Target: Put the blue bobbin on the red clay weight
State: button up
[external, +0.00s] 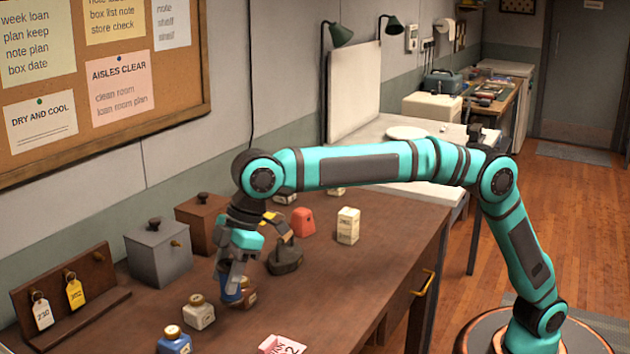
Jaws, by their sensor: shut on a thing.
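My gripper (234,284) points down, low over the wooden table, and is shut on the blue bobbin (231,295). Only a small blue part of the bobbin shows between and below the fingers. I cannot tell whether it touches the table. The red clay weight (303,222) stands upright farther back, to the right of my gripper, with nothing on top of it.
A brown piece (249,297) is close beside my gripper. A dark iron-like object (285,257) and a cream box (348,225) stand near the weight.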

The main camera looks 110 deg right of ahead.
jog(key=s+d+r, duration=0.2)
jog(key=s+d, duration=0.1)
jog(key=d, duration=0.9)
notch_tip(320, 180, up, 5)
jog(key=m, duration=0.1)
send_over(300, 211)
notch_tip(300, 211, down, 10)
jog(key=shift+d+r, duration=0.1)
jog(key=shift+r, duration=0.1)
jog(key=shift+f, duration=0.15)
jog(key=o, duration=1)
jog(key=shift+c, duration=0.2)
jog(key=v, duration=1.2)
jog(key=shift+s+a+r, duration=0.15)
jog(key=shift+a+r, duration=0.05)
